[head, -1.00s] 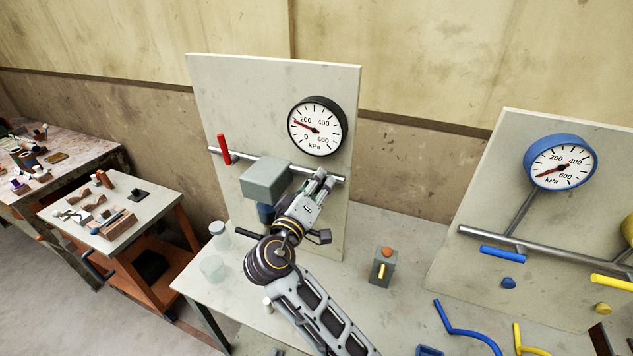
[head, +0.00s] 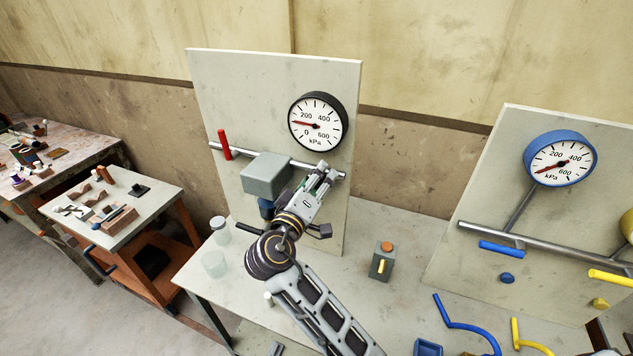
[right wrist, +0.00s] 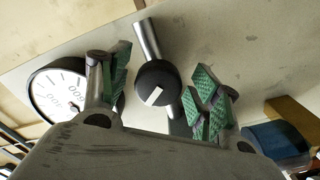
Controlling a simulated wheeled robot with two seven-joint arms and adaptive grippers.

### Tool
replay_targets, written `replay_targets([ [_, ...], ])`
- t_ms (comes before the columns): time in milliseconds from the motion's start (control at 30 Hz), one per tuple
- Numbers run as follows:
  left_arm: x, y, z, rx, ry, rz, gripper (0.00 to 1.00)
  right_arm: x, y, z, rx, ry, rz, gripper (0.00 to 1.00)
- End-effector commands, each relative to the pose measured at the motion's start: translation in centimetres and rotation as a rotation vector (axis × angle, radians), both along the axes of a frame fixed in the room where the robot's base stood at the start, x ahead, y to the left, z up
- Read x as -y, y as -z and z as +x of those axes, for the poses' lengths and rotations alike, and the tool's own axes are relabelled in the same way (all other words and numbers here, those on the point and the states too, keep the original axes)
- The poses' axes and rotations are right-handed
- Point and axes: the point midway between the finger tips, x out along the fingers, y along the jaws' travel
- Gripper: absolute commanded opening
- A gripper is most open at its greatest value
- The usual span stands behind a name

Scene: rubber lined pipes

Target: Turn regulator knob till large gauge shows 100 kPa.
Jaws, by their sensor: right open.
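The large black-rimmed gauge (head: 317,122) is on the left upright panel. Its red needle points almost straight left, between 0 and 200 kPa, near the middle of that span. The regulator knob (right wrist: 150,76) is black with a white pointer mark and shows in the right wrist view. In the head view my gripper hides it. My right gripper (head: 324,172) is at the panel below the gauge, with green-padded fingers open on either side of the knob. I see gaps between the pads and the knob. My left gripper is not in view.
A grey box (head: 266,176) and a red lever (head: 224,144) sit on the pipe left of my gripper. A small box with an orange button (head: 386,247) stands on the bench. A second panel with a blue gauge (head: 560,160) is at right.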

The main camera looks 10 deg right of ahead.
Motion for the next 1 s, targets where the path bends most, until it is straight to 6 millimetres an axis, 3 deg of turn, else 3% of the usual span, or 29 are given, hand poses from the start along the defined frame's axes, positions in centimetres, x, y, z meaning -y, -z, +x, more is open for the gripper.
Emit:
replay_targets([
  [267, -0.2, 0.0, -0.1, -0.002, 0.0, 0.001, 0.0, -0.4, 0.0, -0.6, -0.001, -0.001, 0.0, 0.63],
  [700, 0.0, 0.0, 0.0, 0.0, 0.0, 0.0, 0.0, -3.2, 0.1, -4.7, -0.001, -0.001, 0.001, 0.63],
  [1000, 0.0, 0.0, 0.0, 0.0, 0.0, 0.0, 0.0, -4.2, 0.1, -6.2, -0.001, -0.001, 0.0, 0.63],
])
